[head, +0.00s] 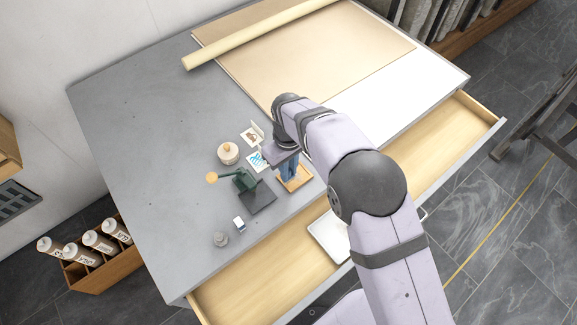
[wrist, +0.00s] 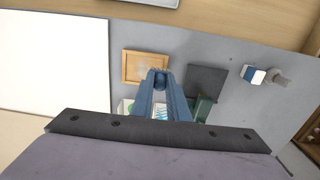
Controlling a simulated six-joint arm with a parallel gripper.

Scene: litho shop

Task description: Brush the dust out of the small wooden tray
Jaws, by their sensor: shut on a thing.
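The small wooden tray (head: 306,181) lies on the grey table top near its front edge. In the wrist view its rim (wrist: 125,66) is light wood, and its floor looks slightly greyish, but I cannot make out the dust clearly. My gripper (head: 290,172) points down over the tray. In the wrist view my gripper (wrist: 160,80) has its blue fingers shut on a small dark-blue rounded thing, seemingly the end of the brush (wrist: 160,77). The brush's bristles are hidden, so I cannot tell whether they touch the tray.
A green device on a dark plate (head: 260,199) stands left of the tray. A round lidded pot (head: 228,153), picture cards (head: 257,162), a blue-white block (head: 239,224) and a grey weight (head: 220,240) are nearby. The front drawer (head: 245,293) is open. Large paper (head: 330,50) covers the back.

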